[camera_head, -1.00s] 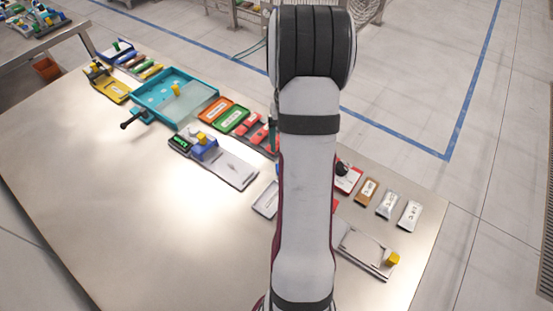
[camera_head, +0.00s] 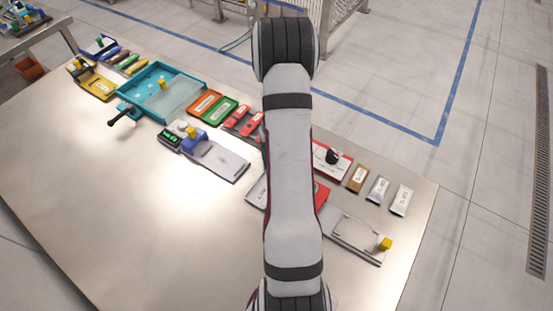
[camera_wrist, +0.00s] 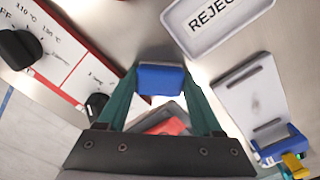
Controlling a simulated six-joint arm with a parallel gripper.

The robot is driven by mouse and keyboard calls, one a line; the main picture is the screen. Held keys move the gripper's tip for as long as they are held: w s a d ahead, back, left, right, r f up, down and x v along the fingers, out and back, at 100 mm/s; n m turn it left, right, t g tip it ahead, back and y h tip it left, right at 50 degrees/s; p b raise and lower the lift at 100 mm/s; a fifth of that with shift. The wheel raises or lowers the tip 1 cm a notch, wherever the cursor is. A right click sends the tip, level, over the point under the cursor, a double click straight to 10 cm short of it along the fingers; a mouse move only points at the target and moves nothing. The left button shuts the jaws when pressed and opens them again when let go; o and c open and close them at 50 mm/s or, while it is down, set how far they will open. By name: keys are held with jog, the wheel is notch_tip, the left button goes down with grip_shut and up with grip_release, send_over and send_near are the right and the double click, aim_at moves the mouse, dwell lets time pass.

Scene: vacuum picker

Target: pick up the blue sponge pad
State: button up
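The blue sponge pad (camera_wrist: 160,79) is in the upper middle of the wrist view, between the teal fingertips of my gripper (camera_wrist: 161,72). Both fingers meet its sides, and it spans the whole gap. Just below it in the picture is a dark grey tray with a red piece (camera_wrist: 170,126), partly covered by the pad and gripper. In the camera_head view my arm hides the gripper and the pad.
A tray marked REJECT (camera_wrist: 215,22) is at the upper right of the wrist view, above a grey plate (camera_wrist: 252,97). A red-and-white dial panel (camera_wrist: 50,58) is at left. In the camera_head view, the table's near left part (camera_head: 90,190) is clear.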

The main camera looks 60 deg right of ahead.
jog(key=c, duration=0.6)
jog(key=shift+r, duration=0.35)
jog(key=shift+c, duration=0.2)
jog(key=r, duration=0.4)
jog(key=shift+s+d, duration=0.1)
jog(key=shift+s, duration=0.3)
jog(key=s+r, duration=0.6)
jog(key=s, duration=0.4)
jog(key=shift+s+d+r, duration=0.15)
jog(key=shift+s+d, duration=0.25)
